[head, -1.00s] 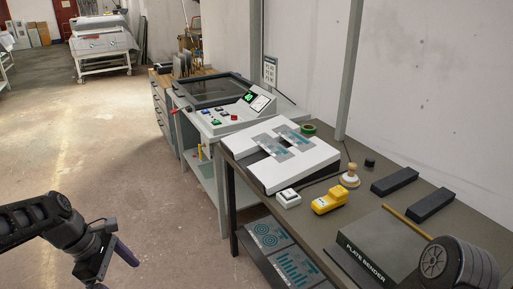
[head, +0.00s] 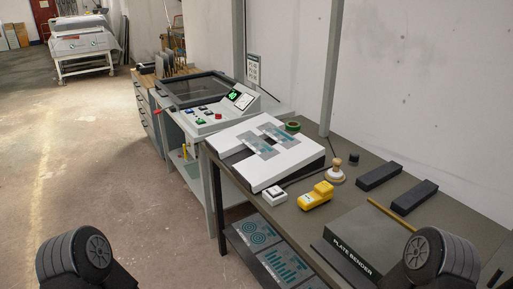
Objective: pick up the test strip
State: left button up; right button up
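Two thin grey strips with teal print lie on the white sloped panel (head: 296,162) on the dark table. One strip (head: 262,146) lies nearer the left edge, and the other strip (head: 278,134) lies beside it to the right. I cannot tell which of them is the test strip. Both lie flat and nothing touches them from above. Only dark rounded parts of my arms show at the bottom left and bottom right. The fingers of both grippers are out of the picture.
The plate bender (head: 365,240) and black bars (head: 379,176) stand right. Printed plates (head: 256,232) lie below. Floor at left is clear.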

aim_at(265, 151)
jog(key=i+j, duration=0.55)
jog(key=j, duration=0.15)
jog(key=i+j, duration=0.6)
jog(key=j, duration=0.15)
jog(key=i+j, duration=0.55)
jog(key=j, duration=0.15)
jog(key=i+j, duration=0.55)
jog(key=j, duration=0.15)
jog(key=i+j, duration=0.6)
jog(key=i+j+z, duration=0.1)
jog(key=j, duration=0.25)
jog(key=z, duration=3.05)
jog(key=j, duration=0.1)
